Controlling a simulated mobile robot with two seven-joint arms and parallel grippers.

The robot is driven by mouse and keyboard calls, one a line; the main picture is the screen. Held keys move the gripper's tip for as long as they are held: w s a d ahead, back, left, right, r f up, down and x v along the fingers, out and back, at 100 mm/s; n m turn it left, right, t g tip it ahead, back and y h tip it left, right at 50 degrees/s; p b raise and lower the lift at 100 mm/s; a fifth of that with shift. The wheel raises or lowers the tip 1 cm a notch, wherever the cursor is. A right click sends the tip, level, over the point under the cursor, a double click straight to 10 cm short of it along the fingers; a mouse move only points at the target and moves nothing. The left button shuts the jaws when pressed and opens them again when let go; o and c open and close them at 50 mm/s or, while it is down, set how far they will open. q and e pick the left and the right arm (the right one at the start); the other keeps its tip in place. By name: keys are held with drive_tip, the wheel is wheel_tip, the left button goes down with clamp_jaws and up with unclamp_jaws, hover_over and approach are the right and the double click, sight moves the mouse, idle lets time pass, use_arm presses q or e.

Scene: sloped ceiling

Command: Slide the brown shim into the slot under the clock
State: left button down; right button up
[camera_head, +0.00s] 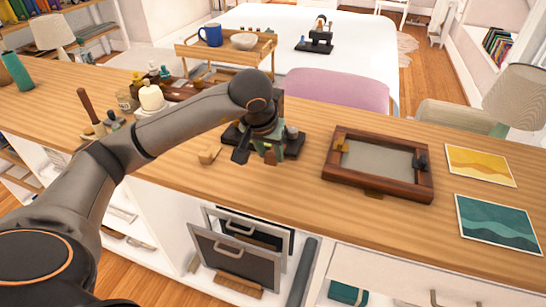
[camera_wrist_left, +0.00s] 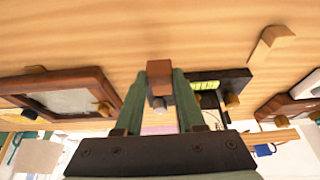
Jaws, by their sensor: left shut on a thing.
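My left gripper (camera_head: 262,152) points down over the wooden counter and hides part of a low black object (camera_head: 291,148) just behind it. In the left wrist view the green fingers of this gripper (camera_wrist_left: 158,82) are closed on a small brown block (camera_wrist_left: 159,69), which looks like the brown shim. The black object shows a yellow-green panel (camera_wrist_left: 234,84) in that view and may be the clock. Its slot is not visible. I cannot tell whether the shim touches it. My right gripper is not in view.
A light wooden wedge (camera_head: 209,154) lies left of the gripper. A brown framed tray (camera_head: 334,176) and two picture cards (camera_head: 480,166) lie to the right. Bottles and a dark-handled tool (camera_head: 86,105) stand at the left.

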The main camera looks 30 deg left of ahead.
sight(271, 163)
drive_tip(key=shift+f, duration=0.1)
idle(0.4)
use_arm(q)
drive_tip(key=shift+f+b, duration=1.5)
drive_tip(key=shift+f, duration=0.1)
drive_tip(key=shift+f+b, duration=0.7)
drive_tip(key=shift+f, duration=0.15)
drive_tip(key=shift+w+a, duration=0.1)
drive_tip(key=shift+w, duration=0.3)
drive_tip(key=shift+w+a, duration=0.2)
drive_tip(key=shift+w, duration=0.65)
drive_tip(key=shift+w+a, duration=0.1)
drive_tip(key=shift+w, duration=0.35)
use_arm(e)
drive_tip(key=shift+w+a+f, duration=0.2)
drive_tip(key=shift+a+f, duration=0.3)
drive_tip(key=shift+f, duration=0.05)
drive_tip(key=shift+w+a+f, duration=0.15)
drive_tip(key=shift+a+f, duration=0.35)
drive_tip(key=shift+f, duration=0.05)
